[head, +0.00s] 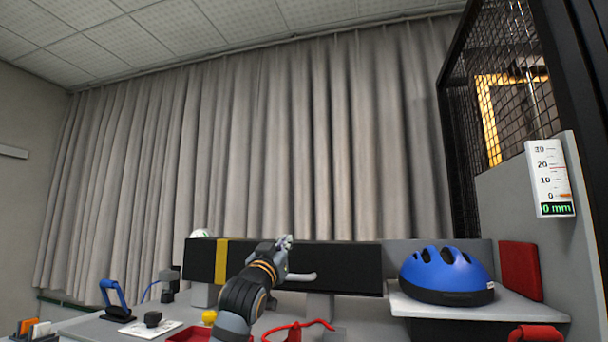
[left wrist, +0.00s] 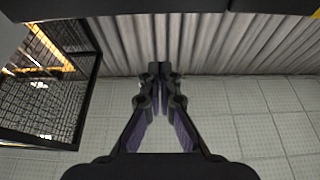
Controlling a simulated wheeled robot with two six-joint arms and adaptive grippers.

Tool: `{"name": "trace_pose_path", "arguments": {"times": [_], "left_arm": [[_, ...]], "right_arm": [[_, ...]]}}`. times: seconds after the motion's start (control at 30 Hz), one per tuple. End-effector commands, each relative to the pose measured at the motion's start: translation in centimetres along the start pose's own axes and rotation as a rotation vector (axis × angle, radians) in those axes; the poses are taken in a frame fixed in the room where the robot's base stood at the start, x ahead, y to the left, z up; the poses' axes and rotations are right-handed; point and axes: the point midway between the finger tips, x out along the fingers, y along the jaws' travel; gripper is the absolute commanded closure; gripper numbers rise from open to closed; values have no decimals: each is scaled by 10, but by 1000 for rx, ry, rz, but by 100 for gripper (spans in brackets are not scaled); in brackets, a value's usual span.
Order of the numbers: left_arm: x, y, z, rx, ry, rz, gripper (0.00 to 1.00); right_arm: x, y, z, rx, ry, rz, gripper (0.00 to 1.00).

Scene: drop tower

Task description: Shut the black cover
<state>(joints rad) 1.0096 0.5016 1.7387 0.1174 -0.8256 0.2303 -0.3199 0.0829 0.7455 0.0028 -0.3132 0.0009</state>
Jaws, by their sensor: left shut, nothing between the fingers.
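The black cover (head: 345,267) is a long dark panel with a yellow band (head: 221,262) near its left end. It stands upright along the back of the bench. A dark strip of it seems to run along the top edge of the left wrist view (left wrist: 120,7). My left gripper (head: 285,241) is in front of the cover, near its top edge, and hides part of it. A pale grey lever-like piece (head: 302,277) shows just right of the gripper. The left fingers (left wrist: 160,68) are shut and empty. I cannot tell if they touch the cover. My right gripper is out of view.
A blue helmet (head: 447,274) sits on a grey shelf (head: 490,308) at the right, by a red block (head: 520,271). A gauge (head: 550,180) reads 0 mm. A mesh cage (head: 490,110) stands behind. A blue-handled item (head: 115,297) and small things occupy the bench left.

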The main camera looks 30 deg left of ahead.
Motion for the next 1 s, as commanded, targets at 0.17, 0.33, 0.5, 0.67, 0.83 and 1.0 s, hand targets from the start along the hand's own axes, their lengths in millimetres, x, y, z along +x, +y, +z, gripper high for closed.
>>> {"name": "trace_pose_path", "arguments": {"times": [0.17,0.33,0.5,0.67,0.83,1.0], "left_arm": [[-8,0,27,1,-6,0,100],[-10,0,37,1,-4,0,100],[-11,0,42,0,-5,0,100],[-11,0,43,0,-5,0,100],[-11,0,42,0,-5,0,100],[-12,0,42,0,-5,0,100]], "right_arm": [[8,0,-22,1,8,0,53],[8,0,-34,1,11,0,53],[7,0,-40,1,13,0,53],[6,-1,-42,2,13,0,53],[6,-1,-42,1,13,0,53],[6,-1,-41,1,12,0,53]]}}
